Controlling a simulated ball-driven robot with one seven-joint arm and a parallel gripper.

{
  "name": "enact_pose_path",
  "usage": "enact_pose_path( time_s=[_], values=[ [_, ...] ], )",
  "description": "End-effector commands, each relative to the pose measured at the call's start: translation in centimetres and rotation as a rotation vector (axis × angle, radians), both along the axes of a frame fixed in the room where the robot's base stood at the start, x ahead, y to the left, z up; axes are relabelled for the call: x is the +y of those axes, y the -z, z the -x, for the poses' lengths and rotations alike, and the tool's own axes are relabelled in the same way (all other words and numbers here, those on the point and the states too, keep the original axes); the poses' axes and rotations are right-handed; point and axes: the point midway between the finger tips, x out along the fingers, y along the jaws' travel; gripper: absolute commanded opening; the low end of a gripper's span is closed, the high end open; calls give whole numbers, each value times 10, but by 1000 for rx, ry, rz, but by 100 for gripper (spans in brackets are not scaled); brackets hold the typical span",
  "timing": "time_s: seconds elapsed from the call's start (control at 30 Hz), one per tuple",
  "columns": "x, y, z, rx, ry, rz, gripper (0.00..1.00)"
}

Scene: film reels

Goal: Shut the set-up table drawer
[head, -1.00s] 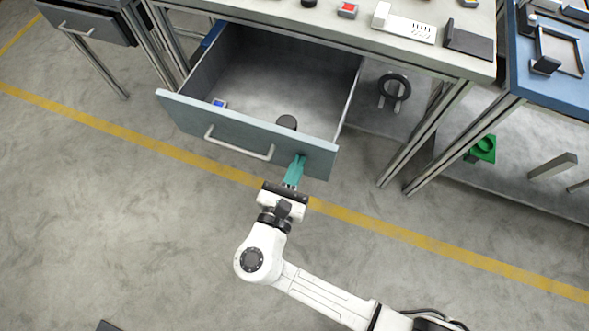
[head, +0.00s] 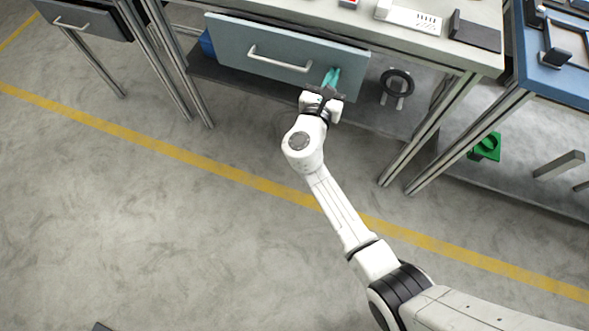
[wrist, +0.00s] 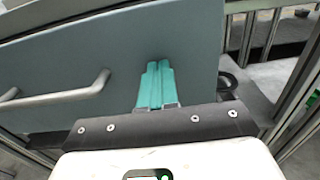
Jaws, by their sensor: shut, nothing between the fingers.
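The set-up table drawer (head: 228,42) has a grey-blue front with a pale bar handle (head: 280,60). Its front sits close under the table top (head: 455,58), and its inside is hidden in the head view. My gripper (head: 331,76) has teal fingers, closed together and empty. The fingertips are at the drawer front, to the right of the handle. In the wrist view the shut fingers (wrist: 156,82) point at the flat front panel (wrist: 125,45), with the handle (wrist: 60,98) on the left. Whether the tips touch the panel is hard to tell.
A lower shelf under the table holds a black ring on a stand (head: 397,86). Table legs (head: 425,130) stand to the right. A blue-topped table (head: 565,85) is at far right and another drawer unit (head: 85,22) at upper left. The floor in front is clear.

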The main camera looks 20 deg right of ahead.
Motion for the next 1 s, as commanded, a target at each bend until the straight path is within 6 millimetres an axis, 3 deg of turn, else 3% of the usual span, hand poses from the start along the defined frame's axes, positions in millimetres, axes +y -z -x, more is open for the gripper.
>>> enact_pose_path(
  time_s=[0.33,1.0],
  values=[
    [-20,1,-26,1,0,0,0],
    [-23,-2,-27,-1,3,-4,0]
  ],
)
